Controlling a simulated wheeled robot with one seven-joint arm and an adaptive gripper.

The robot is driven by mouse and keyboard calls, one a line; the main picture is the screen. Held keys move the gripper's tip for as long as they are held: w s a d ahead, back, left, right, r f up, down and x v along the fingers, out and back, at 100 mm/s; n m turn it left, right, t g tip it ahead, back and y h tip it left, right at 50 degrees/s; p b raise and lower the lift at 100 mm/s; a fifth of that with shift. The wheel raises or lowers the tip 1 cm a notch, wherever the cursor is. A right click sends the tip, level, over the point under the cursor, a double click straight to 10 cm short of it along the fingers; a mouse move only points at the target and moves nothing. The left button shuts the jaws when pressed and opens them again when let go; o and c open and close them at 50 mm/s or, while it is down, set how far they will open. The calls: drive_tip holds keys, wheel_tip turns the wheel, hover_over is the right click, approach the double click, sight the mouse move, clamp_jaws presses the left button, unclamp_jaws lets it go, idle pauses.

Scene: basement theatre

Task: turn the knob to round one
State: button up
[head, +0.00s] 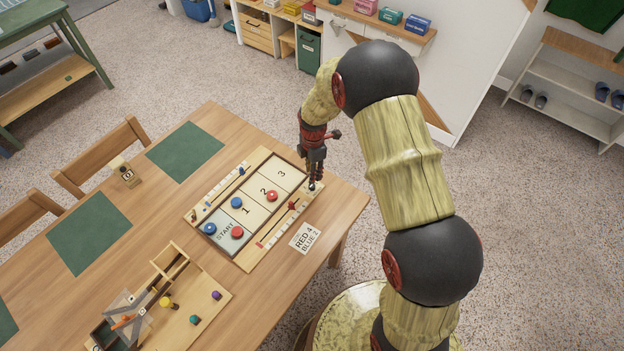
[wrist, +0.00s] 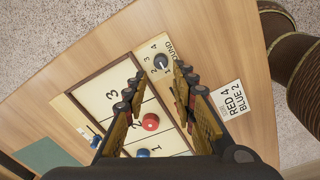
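The round knob (wrist: 161,62) is small and dark grey, set on a pale wooden plate marked ROUND with the numbers 1 to 4 around it. It is at the corner of the game board (head: 262,163), by the space marked 3. I cannot tell which number it points to. My gripper (wrist: 156,77) is open, its fingers spread to the left and right in the wrist view. The knob shows between and just beyond the fingertips, with no contact visible. In the head view, my gripper (head: 313,181) points down over that corner and mostly hides the knob.
Red and blue discs lie on the board, including a red disc (wrist: 151,122) near my fingers. A score card (head: 304,237) reads RED 4, BLUE 2. A wooden contraption with coloured pegs (head: 193,320) stands at the front left. Green mats (head: 185,151) lie on bare table.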

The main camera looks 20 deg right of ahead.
drive_tip(key=shift+r, duration=2.15)
drive_tip(key=s+m+g, duration=0.1)
drive_tip(key=s+m, duration=0.5)
drive_tip(key=m, duration=0.1)
drive_tip(key=s+r+m+t+b, duration=0.1)
drive_tip(key=s+r+m+t, duration=0.2)
drive_tip(key=s+r, duration=0.9)
drive_tip(key=s+r+m+t+b, duration=0.1)
drive_tip(key=s+r+m+t, duration=0.2)
drive_tip(key=s+r+m, duration=0.7)
drive_tip(key=w+v, duration=0.1)
drive_tip(key=v, duration=0.6)
drive_tip(key=shift+r+b, duration=0.4)
drive_tip(key=shift+r, duration=0.35)
drive_tip(key=shift+w, duration=0.2)
